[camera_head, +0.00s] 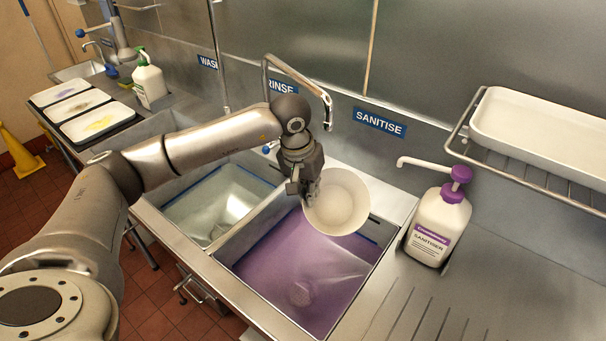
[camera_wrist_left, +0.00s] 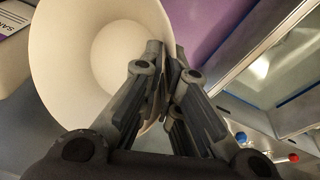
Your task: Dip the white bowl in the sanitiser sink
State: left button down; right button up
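The white bowl (camera_head: 340,205) is held above the sanitiser sink (camera_head: 290,265), near its back edge, with its opening turned toward the head camera. The sink holds purple liquid. My left gripper (camera_head: 310,193) is shut on the bowl's left rim. In the left wrist view the bowl (camera_wrist_left: 75,60) fills the left side, and the fingers (camera_wrist_left: 163,75) pinch its wall. The bowl appears clear of the liquid. My right gripper is not in view.
The rinse sink (camera_head: 215,205) with clear liquid lies to the left, behind a divider. A sanitiser bottle (camera_head: 438,225) with a purple pump stands right of the sink. A tap (camera_head: 300,75) hangs behind my wrist. A rack with a white tray (camera_head: 545,135) is at right.

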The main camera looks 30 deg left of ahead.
pick_arm(q)
jog(key=w+a+f+p, duration=0.1)
jog(key=w+a, duration=0.2)
jog(key=a, duration=0.1)
jog(key=s+a+b+x, duration=0.1)
jog(key=s+b+x, duration=0.1)
jog(key=b+x, duration=0.8)
jog(key=s+a+f+b+x, duration=0.1)
jog(key=s+b+x, duration=0.2)
jog(key=b+x, duration=0.7)
jog(key=s+x, duration=0.1)
jog(key=x, duration=0.7)
jog(key=shift+a+f+b, duration=0.3)
jog(key=shift+f+b, duration=0.05)
jog(key=shift+f, duration=0.05)
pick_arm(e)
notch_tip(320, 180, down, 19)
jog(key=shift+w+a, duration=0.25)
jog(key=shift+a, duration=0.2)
pick_arm(q)
jog(key=shift+w, duration=0.15)
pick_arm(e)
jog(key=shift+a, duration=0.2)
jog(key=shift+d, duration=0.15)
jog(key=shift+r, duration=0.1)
